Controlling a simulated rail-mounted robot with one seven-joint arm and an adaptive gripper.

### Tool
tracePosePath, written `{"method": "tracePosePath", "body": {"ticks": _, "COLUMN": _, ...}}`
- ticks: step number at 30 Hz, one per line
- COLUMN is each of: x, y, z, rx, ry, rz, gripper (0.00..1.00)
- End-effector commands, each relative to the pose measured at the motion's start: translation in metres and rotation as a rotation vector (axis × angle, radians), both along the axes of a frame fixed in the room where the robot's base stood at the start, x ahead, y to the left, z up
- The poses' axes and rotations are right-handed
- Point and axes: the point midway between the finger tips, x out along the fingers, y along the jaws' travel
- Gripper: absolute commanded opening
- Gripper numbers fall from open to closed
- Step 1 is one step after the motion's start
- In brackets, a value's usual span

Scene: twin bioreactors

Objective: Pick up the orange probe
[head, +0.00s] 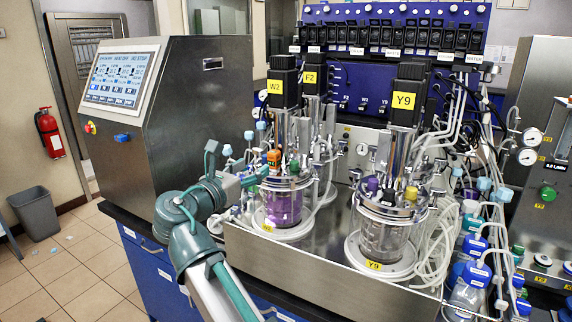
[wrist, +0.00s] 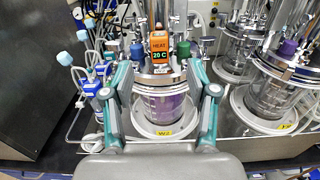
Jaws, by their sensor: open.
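The orange probe (wrist: 158,46) stands upright on the lid of the left bioreactor vessel (wrist: 165,105) in the wrist view. It has a dark label reading "HEAT" and "20 C". In the head view the probe (head: 274,158) shows small, above the vessel with purple liquid (head: 283,208). My gripper (wrist: 160,74) is open and empty. Its two fingers lie on either side of the vessel's upper part in the wrist view, with the probe between and beyond them. In the head view my gripper (head: 252,178) is beside the lid at the left, partly hard to make out.
A second vessel marked Y9 (head: 380,235) stands to the right. Blue-capped bottles (wrist: 91,88) and tubing are at the left. A steel control cabinet (head: 185,110) stands at the left.

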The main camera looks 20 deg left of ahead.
Motion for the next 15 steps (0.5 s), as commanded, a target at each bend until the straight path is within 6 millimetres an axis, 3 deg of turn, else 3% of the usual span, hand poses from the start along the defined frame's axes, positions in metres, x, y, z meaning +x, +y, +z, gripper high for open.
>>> {"method": "tracePosePath", "body": {"ticks": 15, "x": 0.054, "y": -0.013, "z": 0.0, "rx": -0.015, "ry": 0.006, "rz": -0.001, "gripper": 0.58}}
